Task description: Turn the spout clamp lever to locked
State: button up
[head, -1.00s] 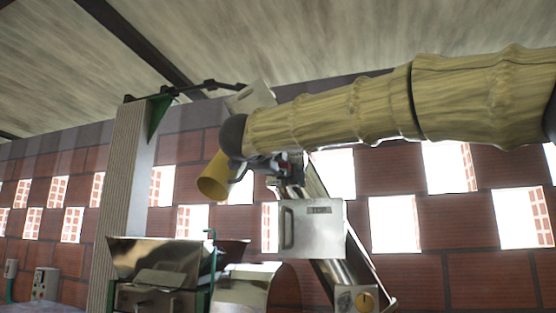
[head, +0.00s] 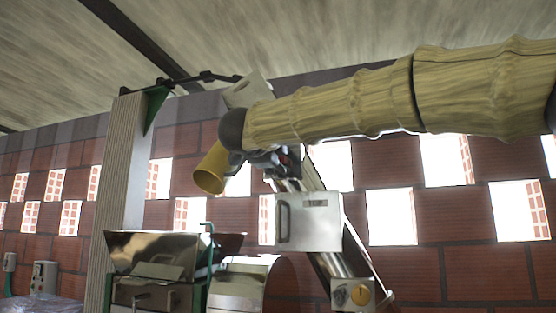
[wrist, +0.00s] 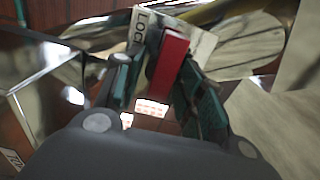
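The red clamp lever (wrist: 168,65) lies between the two green-padded fingers of my gripper (wrist: 165,82) in the wrist view. The right finger is close beside the lever, and a gap shows on its left, so the gripper looks open around it. Whether the right pad touches the lever I cannot tell. A pale label (wrist: 145,22) with letters starting "LOC" is behind the lever, partly covered. In the head view my gripper (head: 282,160) is at the upper end of the slanted metal tube, beside the yellow spout (head: 211,168); the lever is barely visible there.
A grey box with a handle (head: 309,221) is on the slanted tube (head: 345,264) below my gripper. A metal hopper (head: 170,252) stands lower left, beside a pale column (head: 120,180). A brick wall with openings is behind.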

jog(key=v, duration=1.2)
dwell(0.5)
